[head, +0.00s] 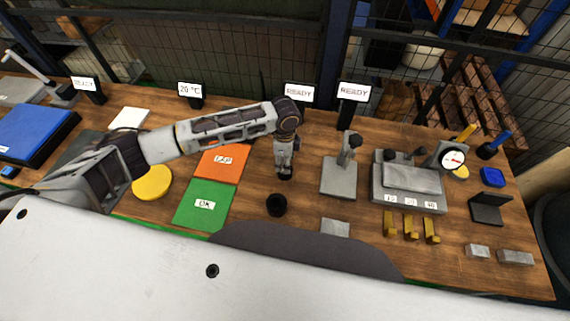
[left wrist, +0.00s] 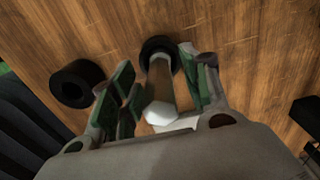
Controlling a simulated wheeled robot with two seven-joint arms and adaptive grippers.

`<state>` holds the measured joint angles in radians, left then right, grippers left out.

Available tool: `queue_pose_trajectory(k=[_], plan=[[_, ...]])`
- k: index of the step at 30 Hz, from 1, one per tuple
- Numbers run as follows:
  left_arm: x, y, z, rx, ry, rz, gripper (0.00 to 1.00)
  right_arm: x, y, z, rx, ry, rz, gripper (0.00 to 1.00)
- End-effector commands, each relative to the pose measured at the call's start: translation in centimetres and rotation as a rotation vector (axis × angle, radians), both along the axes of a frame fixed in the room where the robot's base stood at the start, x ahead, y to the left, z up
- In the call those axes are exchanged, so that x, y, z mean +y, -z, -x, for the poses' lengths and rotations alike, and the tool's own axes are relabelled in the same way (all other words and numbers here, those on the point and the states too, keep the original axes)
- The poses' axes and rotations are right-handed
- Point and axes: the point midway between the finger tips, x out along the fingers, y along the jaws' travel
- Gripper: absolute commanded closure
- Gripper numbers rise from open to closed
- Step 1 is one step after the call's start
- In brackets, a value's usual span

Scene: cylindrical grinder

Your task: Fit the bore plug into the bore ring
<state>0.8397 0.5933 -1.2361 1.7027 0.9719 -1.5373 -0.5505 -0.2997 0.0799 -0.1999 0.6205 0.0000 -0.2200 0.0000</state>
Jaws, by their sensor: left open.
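My left gripper (head: 285,173) points down over the table, just behind a dark ring (head: 277,205). In the left wrist view the gripper (left wrist: 157,65) is open, with one green-padded finger on each side of the plug (left wrist: 161,92). The plug has a pale faceted end near the camera and a brownish shaft. Its far end meets a black round collar (left wrist: 152,46) at the wood; I cannot tell how deep it sits or whether the collar is a ring or a stand. The separate dark ring (left wrist: 77,83) lies to the left, its hole empty. My right gripper is not in view.
A green OK mat (head: 190,217) and an orange mat (head: 222,163) lie to the left. A grey stand (head: 339,180) and a grey block fixture (head: 411,181) stand to the right, with brass pieces (head: 410,227) in front. Bare wood surrounds the ring.

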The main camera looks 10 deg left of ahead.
Motion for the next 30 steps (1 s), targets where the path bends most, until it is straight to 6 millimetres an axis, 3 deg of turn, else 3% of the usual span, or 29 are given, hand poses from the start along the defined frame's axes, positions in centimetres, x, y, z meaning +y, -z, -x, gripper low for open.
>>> queue_pose_trajectory(k=[12, 23, 30], plan=[[-0.02, -0.02, -0.01, 0.0, 0.001, 0.001, 0.55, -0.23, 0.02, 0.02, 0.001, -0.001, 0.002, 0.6], [-0.01, -0.03, -0.01, -0.001, 0.0, 0.0, 1.0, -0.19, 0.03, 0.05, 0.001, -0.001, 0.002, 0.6], [-0.04, -0.1, -0.06, -0.002, 0.001, 0.001, 1.0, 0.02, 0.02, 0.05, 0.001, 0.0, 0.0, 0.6]])
